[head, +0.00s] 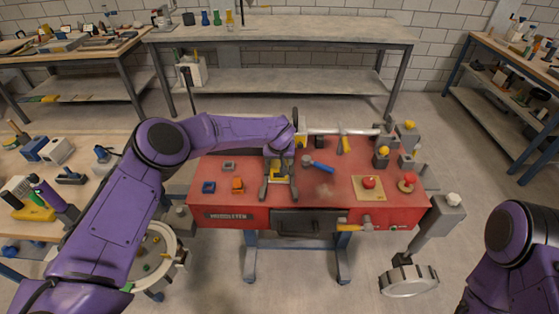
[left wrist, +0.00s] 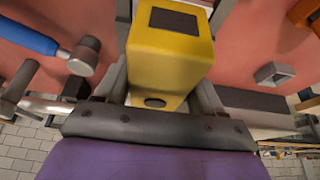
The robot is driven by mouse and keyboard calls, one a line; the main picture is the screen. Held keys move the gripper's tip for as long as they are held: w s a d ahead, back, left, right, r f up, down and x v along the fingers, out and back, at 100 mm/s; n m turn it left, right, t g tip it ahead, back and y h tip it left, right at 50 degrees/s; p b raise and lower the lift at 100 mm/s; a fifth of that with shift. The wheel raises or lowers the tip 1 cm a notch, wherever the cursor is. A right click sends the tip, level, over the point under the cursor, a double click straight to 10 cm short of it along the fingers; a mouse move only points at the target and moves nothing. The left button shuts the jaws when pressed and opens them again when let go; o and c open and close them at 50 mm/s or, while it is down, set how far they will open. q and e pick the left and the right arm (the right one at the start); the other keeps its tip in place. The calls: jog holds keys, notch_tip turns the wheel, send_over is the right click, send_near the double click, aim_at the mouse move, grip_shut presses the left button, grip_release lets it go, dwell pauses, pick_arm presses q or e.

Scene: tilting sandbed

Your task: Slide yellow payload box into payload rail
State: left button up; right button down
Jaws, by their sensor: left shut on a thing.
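The yellow payload box (head: 274,169) is at my left gripper (head: 278,190), over the left-middle part of the red table. In the left wrist view the box (left wrist: 165,65) fills the space between the grey fingers. It has a dark rectangular patch on one face and a dark hole near its lower edge. My left gripper is shut on it. I cannot tell whether the box touches the table surface. I cannot clearly pick out the payload rail; the arm and gripper cover part of the table's back. My right gripper is out of view.
The red table (head: 330,212) carries a blue-handled hammer (head: 318,165), an orange block (head: 237,185), a blue block (head: 208,187) and a red button (head: 369,182). A silver bar (head: 345,131) runs along its back.

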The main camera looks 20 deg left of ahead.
pick_arm(q)
jog(key=shift+w+a+b, duration=0.15)
jog(key=shift+w+b, duration=0.4)
jog(key=shift+w, duration=0.15)
jog(key=o, duration=1.5)
jog(key=shift+o, duration=0.2)
notch_tip(320, 180, up, 8)
jog(key=p, duration=0.6)
jog(key=shift+s, duration=0.1)
